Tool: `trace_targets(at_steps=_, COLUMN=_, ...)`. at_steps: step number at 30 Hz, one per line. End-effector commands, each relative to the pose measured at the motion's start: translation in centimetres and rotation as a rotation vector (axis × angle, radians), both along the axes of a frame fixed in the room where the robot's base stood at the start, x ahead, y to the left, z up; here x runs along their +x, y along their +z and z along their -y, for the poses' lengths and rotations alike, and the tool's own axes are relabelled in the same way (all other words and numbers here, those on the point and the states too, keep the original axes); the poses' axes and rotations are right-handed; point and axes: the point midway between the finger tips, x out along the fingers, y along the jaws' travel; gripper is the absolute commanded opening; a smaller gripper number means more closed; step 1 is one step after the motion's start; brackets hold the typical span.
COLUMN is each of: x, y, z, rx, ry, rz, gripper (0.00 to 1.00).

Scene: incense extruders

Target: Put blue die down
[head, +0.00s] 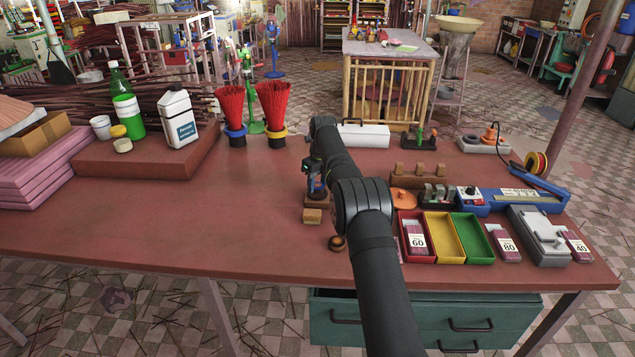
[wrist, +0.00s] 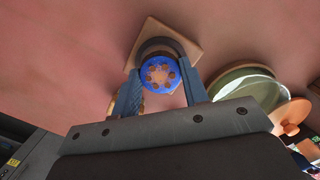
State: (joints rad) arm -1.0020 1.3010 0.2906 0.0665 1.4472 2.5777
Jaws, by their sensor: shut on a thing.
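The blue die (wrist: 160,74), a round blue piece with a ring of copper-coloured holes, sits between the two fingers of my gripper (wrist: 161,92) in the wrist view. The gripper is shut on it. Just beyond it are a dark grey ring (wrist: 152,46) and a square tan wooden block (wrist: 186,42); I cannot tell whether the die touches them. In the head view my gripper (head: 315,182) points down over a small wooden block (head: 316,201), left of my arm. The die is too small and covered there to make out.
Another wooden block (head: 312,216) and a small dark ring (head: 337,243) lie nearby. Right of my arm are red (head: 418,258), yellow (head: 443,237) and green (head: 474,237) trays and an orange disc (head: 403,197).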

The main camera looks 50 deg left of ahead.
Motion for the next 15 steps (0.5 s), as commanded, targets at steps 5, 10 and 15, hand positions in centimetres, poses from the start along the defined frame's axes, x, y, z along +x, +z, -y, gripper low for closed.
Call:
trace_targets(at_steps=5, x=0.0, y=-0.55, z=0.0, rx=0.0, ry=0.0, rz=0.0, gripper=0.07)
trace_targets(at_steps=10, x=-0.01, y=-0.88, z=0.0, rx=0.0, ry=0.0, rz=0.0, gripper=0.07)
trace_targets(at_steps=15, x=-0.01, y=-0.91, z=0.02, rx=-0.001, ry=0.0, rz=0.0, gripper=0.62)
